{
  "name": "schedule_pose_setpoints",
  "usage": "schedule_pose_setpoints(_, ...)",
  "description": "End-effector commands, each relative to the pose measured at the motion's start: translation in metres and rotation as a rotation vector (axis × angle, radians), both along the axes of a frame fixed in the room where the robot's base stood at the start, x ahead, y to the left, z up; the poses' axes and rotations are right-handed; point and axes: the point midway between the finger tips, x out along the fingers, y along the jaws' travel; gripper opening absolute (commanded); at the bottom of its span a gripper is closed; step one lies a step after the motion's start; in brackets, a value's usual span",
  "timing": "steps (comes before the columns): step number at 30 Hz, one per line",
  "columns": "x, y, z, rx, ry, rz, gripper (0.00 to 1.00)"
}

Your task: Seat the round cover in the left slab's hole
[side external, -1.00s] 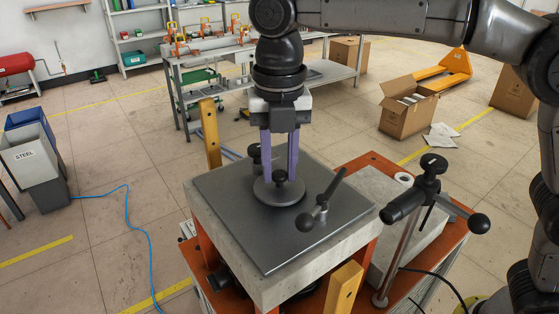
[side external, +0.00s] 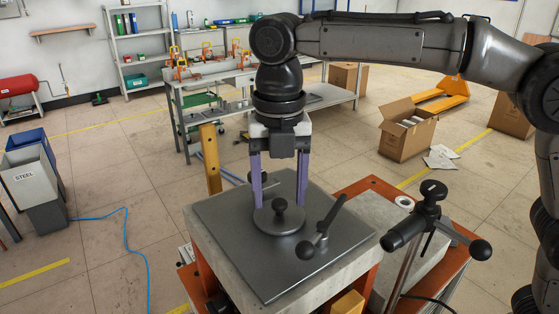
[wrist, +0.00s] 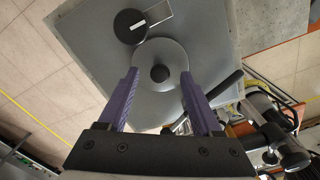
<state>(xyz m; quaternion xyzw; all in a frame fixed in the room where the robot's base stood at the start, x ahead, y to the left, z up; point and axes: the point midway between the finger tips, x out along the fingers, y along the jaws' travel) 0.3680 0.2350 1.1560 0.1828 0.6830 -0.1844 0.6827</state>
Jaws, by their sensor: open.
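The round cover (side external: 265,222) is a grey disc with a dark knob (side external: 280,204) in its middle. It lies flat on the dark grey top of the left slab (side external: 225,225). The wrist view shows the cover (wrist: 160,52) and its knob (wrist: 160,73) from above. My gripper (side external: 279,205) points straight down over the cover. Its two purple fingers stand open, one on each side of the knob and apart from it. No hole shows; I cannot tell whether the cover sits in it or on top.
The slab's front left is clear.

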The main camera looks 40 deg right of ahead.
Motion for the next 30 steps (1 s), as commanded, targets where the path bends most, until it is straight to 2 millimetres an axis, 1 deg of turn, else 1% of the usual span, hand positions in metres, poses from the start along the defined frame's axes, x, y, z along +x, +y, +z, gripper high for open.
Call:
schedule_pose_setpoints(9, 0.001, 0.001, 0.059, 0.003, -0.005, 0.0, 0.66)
schedule_pose_setpoints(15, 0.001, 0.0, 0.09, 0.003, -0.005, 0.0, 0.66)
schedule_pose_setpoints(22, 0.001, 0.0, 0.108, 0.002, -0.003, 0.0, 0.66)
schedule_pose_setpoints(30, 0.0, 0.0, 0.113, 0.001, -0.002, 0.0, 0.66)
